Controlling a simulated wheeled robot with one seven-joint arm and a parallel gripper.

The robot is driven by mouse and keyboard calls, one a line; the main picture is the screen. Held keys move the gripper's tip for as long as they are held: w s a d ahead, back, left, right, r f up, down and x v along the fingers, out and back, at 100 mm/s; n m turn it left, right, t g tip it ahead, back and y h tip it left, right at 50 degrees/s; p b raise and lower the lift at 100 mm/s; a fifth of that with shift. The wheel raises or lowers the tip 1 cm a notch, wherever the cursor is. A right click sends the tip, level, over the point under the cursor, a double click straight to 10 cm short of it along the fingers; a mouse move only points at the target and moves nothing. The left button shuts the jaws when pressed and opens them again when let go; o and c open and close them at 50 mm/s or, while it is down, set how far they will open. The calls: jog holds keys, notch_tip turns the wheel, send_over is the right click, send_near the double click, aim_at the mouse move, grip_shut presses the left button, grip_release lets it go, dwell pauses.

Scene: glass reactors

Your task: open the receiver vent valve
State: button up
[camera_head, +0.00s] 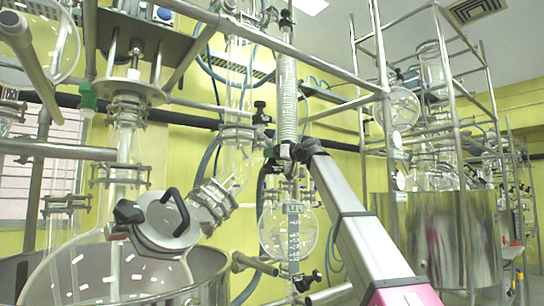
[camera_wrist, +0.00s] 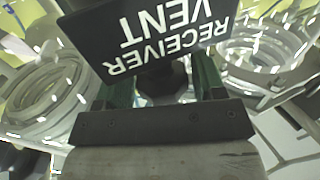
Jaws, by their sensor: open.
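A black label (camera_wrist: 165,35) reading "RECEIVER VENT" appears upside down at the top of the wrist view. Just below it, a dark knob-like part (camera_wrist: 168,80) shows between the two fingers of my gripper (camera_wrist: 165,88). The fingers are open, one on each side of this part, and I cannot tell whether they touch it. The label hides part of the fingers. In the head view my arm reaches up from the lower right to the glassware in the middle. A round receiver flask (camera_head: 273,232) hangs below the arm's end. The vent valve itself is not clear there.
A large glass reactor (camera_head: 110,270) in a steel bath stands at the left, with a black-handled lid (camera_head: 165,220). A horizontal steel bar (camera_head: 280,45) crosses above. A second rack with a steel vessel (camera_head: 440,235) stands at the right. Coiled tubing (camera_wrist: 45,95) flanks my gripper.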

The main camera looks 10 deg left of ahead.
jog(key=shift+w+a, duration=0.15)
jog(key=shift+a, duration=0.2)
jog(key=c, duration=0.7)
jog(key=shift+o, duration=0.3)
jog(key=shift+w+n+g, duration=0.1)
jog(key=shift+n+g, duration=0.4)
jog(key=shift+g, duration=0.3)
jog(key=shift+n+g+y, duration=0.3)
jog(key=shift+g, duration=0.1)
jog(key=o, duration=0.6)
jog(key=shift+o, duration=0.2)
